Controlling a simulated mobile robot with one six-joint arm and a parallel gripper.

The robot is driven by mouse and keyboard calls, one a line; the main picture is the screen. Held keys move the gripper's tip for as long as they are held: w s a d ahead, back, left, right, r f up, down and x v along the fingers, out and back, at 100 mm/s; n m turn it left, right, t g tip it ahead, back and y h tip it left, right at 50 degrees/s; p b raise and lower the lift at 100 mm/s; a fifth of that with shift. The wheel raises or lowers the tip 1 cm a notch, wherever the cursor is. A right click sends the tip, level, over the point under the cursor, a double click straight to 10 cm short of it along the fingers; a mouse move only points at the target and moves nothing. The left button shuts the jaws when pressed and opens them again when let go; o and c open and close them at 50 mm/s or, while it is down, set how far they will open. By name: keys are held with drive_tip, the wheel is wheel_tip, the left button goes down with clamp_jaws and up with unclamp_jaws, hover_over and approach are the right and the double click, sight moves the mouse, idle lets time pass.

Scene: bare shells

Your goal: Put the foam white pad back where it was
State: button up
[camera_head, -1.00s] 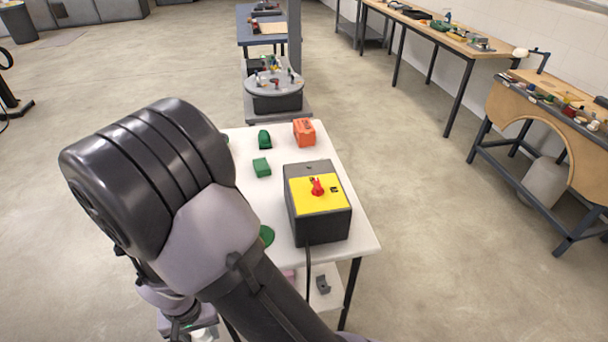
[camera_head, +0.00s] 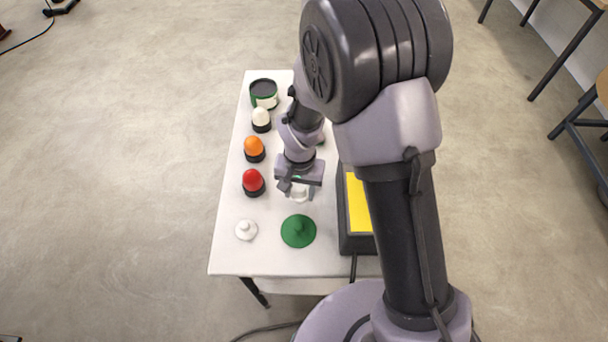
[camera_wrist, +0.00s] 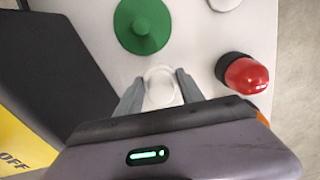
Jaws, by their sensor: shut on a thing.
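My gripper (camera_head: 297,194) is above the white table, between the red-domed piece and the black-and-yellow box. Its two fingers (camera_wrist: 159,92) are shut on a small round white piece (camera_wrist: 161,80), which I take to be the foam white pad. The pad also shows below the fingers in the head view (camera_head: 299,195), partly hidden by the gripper. A green disc with a knob (camera_head: 298,231) lies just in front of it, apart from it. Whether the pad touches the table I cannot tell.
A white knobbed disc (camera_head: 246,230) lies left of the green one. Red (camera_head: 253,181), orange (camera_head: 254,147) and white (camera_head: 261,118) domed pieces line the left side, with a green-and-white tub (camera_head: 263,95) behind. The black box with a yellow top (camera_head: 359,205) stands right, partly behind my arm.

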drive_tip(key=w, duration=0.6)
drive_tip(key=shift+w+f+b, duration=0.3)
drive_tip(key=shift+f+b, duration=0.1)
drive_tip(key=shift+w+f, duration=0.15)
drive_tip(key=shift+f, duration=0.15)
drive_tip(key=shift+f+b, duration=0.75)
drive_tip(key=shift+f, duration=0.65)
drive_tip(key=shift+f, duration=0.2)
drive_tip(key=o, duration=1.2)
drive_tip(key=shift+r, duration=0.1)
